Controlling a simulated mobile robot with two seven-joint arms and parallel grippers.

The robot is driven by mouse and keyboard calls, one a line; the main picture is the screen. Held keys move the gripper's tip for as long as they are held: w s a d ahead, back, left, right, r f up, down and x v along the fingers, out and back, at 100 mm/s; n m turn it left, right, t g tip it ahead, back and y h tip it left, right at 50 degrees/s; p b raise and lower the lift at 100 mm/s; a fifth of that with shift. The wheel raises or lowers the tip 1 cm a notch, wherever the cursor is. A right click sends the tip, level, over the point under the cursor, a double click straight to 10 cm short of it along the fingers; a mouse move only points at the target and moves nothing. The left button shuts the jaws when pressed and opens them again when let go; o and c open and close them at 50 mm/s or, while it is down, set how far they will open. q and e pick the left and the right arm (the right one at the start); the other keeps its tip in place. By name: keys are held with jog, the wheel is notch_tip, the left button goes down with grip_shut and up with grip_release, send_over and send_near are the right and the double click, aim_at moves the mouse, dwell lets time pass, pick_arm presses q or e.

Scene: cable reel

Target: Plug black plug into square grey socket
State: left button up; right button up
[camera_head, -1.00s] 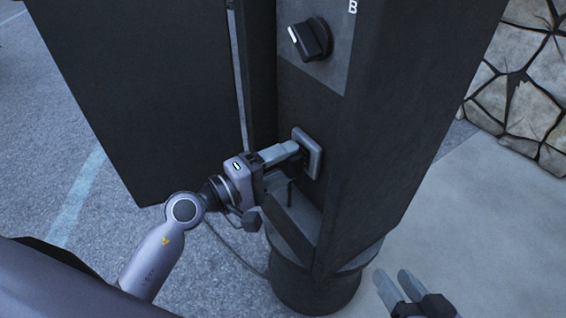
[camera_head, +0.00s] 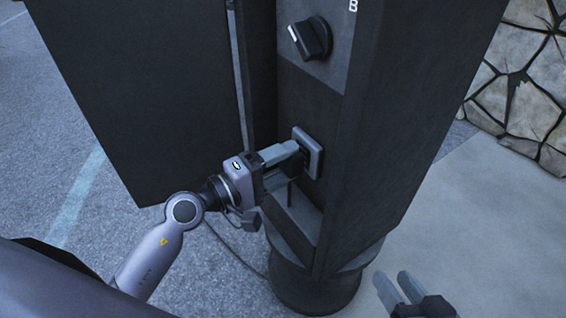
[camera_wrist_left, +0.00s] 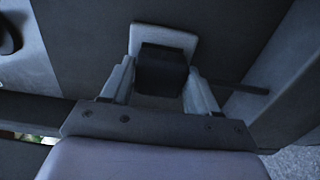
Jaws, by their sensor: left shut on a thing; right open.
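The square grey socket (camera_head: 311,150) is on the front of the dark pillar, below the knob. It also shows in the left wrist view (camera_wrist_left: 178,35). My left gripper (camera_head: 294,150) is at the socket, its fingers pointing at it. In the left wrist view the black plug (camera_wrist_left: 160,70) sits between the two fingers, in front of the socket and covering its middle. The gripper is shut on the plug. Whether the plug is fully seated cannot be told, as the plug hides the contact. My right gripper (camera_head: 399,289) is open and empty at the lower right.
The dark pillar (camera_head: 400,110) carries a black rotary knob (camera_head: 310,38) above the socket. An open dark door panel (camera_head: 150,90) stands to the left. A thin cable (camera_head: 235,255) hangs below my left gripper. A stone wall (camera_head: 520,90) is at the right.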

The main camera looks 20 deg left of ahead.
aim_at(283, 165)
pick_arm(q)
jog(key=shift+w+d, duration=0.3)
jog(key=shift+w, duration=0.1)
dwell(0.3)
jog(key=o, duration=1.1)
jog(key=shift+c, duration=0.2)
pick_arm(e)
jog(key=shift+r, duration=0.1)
pick_arm(q)
jog(key=shift+s+a, duration=0.15)
jog(key=shift+s, duration=0.05)
jog(key=v, duration=0.5)
jog(key=shift+s+a+f, duration=0.1)
jog(key=shift+s+a, duration=0.15)
jog(key=shift+s+a+b, duration=0.25)
jog(key=shift+s+b, duration=0.05)
jog(key=shift+s, duration=0.05)
pick_arm(e)
jog(key=shift+w+a+r+y, duration=0.15)
jog(key=shift+a+r+y, duration=0.15)
jog(key=shift+a, duration=0.15)
